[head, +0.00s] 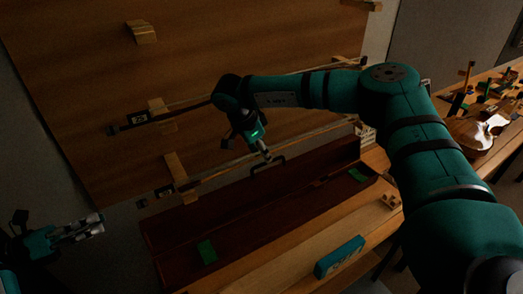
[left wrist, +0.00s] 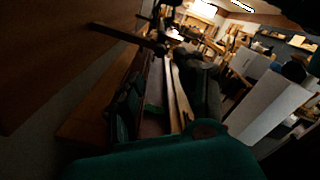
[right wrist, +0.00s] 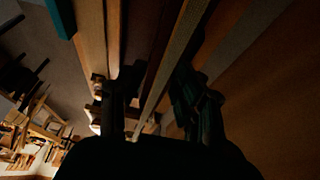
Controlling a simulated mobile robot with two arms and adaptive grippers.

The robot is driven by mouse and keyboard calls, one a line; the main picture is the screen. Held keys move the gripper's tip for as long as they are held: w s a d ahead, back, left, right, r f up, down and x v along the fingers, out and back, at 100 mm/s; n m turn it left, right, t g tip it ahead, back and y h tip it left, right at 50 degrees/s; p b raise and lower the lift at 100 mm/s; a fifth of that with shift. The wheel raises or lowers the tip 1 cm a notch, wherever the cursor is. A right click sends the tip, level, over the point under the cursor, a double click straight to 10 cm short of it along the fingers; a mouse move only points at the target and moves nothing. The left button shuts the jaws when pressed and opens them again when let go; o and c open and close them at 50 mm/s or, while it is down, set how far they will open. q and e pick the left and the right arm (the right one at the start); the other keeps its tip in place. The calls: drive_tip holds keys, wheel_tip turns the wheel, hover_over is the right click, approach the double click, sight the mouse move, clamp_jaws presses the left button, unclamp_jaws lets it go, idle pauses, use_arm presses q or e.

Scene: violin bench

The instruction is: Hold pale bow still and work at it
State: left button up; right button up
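Two bows hang on the brown wall panel. The upper bow (head: 195,107) is dark, with a white label by its left end. The lower bow (head: 222,174) runs parallel beneath it and looks a little paler, but the light is too dim to be sure which is the pale one. My right gripper (head: 268,164) is open in front of the lower bow, apart from it or touching, I cannot tell. In the right wrist view its two fingers (right wrist: 160,105) stand apart, with long strips running between them. My left gripper (head: 100,224) is at lower left, away from the bows, its fingers apart and empty.
A long dark red open case (head: 230,222) lies below the bows, with green pieces inside. A teal box (head: 340,257) sits on the wooden bench (head: 285,262). A violin (head: 478,133) lies at the right. Wooden pegs (head: 141,32) jut from the panel.

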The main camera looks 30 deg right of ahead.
use_arm(q)
drive_tip(key=shift+o, duration=0.2)
use_arm(e)
clamp_jaws()
